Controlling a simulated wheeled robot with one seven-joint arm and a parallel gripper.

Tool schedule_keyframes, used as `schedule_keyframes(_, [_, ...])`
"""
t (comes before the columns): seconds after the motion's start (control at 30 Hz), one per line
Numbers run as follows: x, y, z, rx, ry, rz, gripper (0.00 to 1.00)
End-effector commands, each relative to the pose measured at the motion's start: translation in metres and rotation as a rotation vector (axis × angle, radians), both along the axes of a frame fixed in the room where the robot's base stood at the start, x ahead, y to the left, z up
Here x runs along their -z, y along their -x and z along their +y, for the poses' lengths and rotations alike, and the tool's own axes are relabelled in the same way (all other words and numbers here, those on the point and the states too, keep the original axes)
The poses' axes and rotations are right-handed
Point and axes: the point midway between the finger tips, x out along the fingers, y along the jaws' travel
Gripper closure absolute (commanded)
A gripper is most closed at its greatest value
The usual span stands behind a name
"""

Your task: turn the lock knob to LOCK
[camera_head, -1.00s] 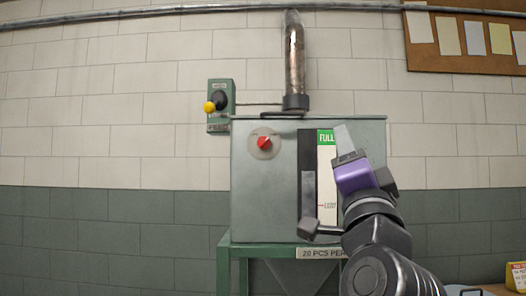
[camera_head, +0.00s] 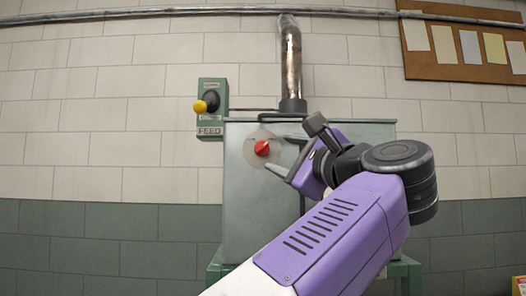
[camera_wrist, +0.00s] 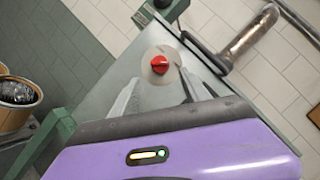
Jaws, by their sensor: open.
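The red lock knob (camera_head: 262,148) sits on a round grey plate (camera_head: 251,158) on the front of the grey metal cabinet (camera_head: 245,205). Its plate lettering is too small to read. In the wrist view the knob (camera_wrist: 159,64) lies just beyond the fingertips, about midway between them. My gripper (camera_head: 280,154) is open, with its two grey fingers pointing left at the knob from the right. The fingers look apart from the knob, though the exact gap is hard to tell. My purple arm hides the cabinet's right side, including the FULL gauge.
A green FEED box (camera_head: 211,118) with a yellow-ball lever (camera_head: 200,106) is on the wall left of the cabinet. A bucket (camera_wrist: 15,100) shows at left in the wrist view.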

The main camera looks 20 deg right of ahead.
Motion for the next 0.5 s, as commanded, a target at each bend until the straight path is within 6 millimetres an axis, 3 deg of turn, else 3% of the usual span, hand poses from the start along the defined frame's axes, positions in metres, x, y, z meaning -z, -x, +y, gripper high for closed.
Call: schedule_keyframes(0.5, [-0.016,-0.063,0.008,0.0,-0.007,0.001,0.45])
